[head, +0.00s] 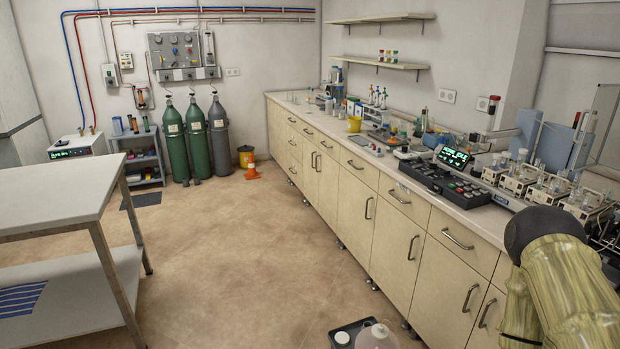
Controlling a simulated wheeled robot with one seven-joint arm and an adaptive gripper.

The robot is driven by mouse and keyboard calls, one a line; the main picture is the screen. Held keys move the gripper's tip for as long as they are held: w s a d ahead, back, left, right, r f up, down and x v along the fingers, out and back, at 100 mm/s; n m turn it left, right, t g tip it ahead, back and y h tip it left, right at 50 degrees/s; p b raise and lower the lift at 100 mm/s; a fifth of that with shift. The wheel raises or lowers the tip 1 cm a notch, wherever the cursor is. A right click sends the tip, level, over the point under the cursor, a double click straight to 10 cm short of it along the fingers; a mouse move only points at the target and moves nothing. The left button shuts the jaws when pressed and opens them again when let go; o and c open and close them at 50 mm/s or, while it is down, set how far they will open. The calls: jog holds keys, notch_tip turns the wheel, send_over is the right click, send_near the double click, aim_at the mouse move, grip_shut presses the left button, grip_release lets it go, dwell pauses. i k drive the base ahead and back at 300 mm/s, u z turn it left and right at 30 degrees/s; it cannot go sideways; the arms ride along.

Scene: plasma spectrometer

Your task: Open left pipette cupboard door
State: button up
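A long row of beige cupboards (352,232) with bar handles runs under the counter on the right. All the doors that show look shut. One pair of doors with adjoining handles (315,162) is farther back. Another pair meets near the front right, with its left door (446,285) and handle (470,298) in view and its right door partly behind my arm. A rack of pipettes (378,97) stands on the counter. No label shows which cupboard is the pipette one. My arm shows at the lower right; my gripper is not in view.
A bench (60,190) with a lower shelf stands on the left. A black tray (350,332) with containers sits on the floor at the bottom, near the cupboards. The floor (230,240) between is clear.

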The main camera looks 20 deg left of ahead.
aim_at(310, 150)
jog(key=u, duration=0.35)
jog(key=i, duration=0.85)
jog(key=u, duration=0.95)
jog(key=i, duration=1.65)
jog(key=u, duration=0.25)
jog(key=i, duration=1.65)
jog(key=z, duration=0.9)
jog(key=i, duration=1.6)
jog(key=z, duration=0.7)
